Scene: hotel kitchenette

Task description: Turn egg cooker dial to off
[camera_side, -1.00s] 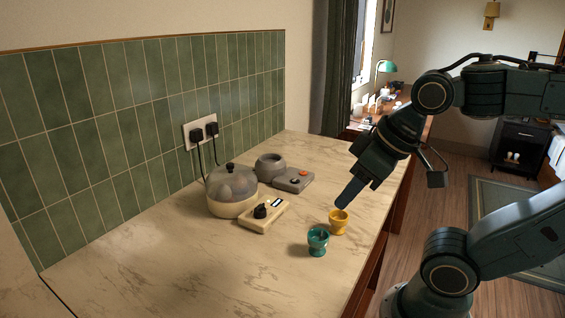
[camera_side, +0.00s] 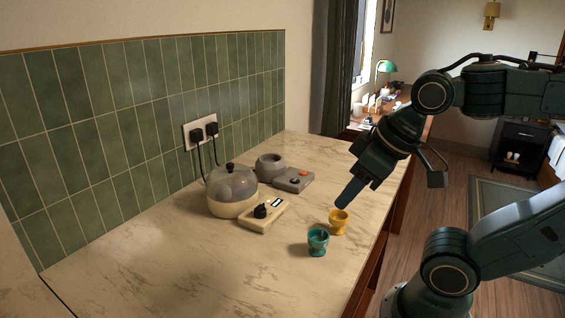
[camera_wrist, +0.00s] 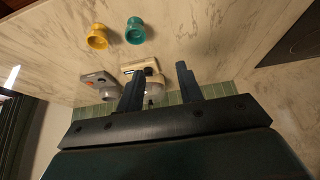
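The egg cooker has a cream base and a smoky domed lid with a black knob (camera_side: 232,190). Its cream control panel (camera_side: 262,222) juts out in front and carries a black dial (camera_side: 260,211) and a small light-coloured label or switch. I cannot read the dial's setting. My gripper (camera_side: 345,195) is above the counter, to the right of the panel and just over the yellow egg cup. In the wrist view my gripper (camera_wrist: 158,86) has two dark fingers spread apart with nothing held. The panel (camera_wrist: 143,66) shows partly behind the left finger; the dial is not clear there.
A yellow egg cup (camera_side: 339,222) and a teal egg cup (camera_side: 318,242) stand near the counter's front edge. A grey appliance (camera_side: 270,166) with its own panel (camera_side: 293,180) is behind. Two plugs with cords fill the wall socket (camera_side: 201,131). The counter's left front is clear.

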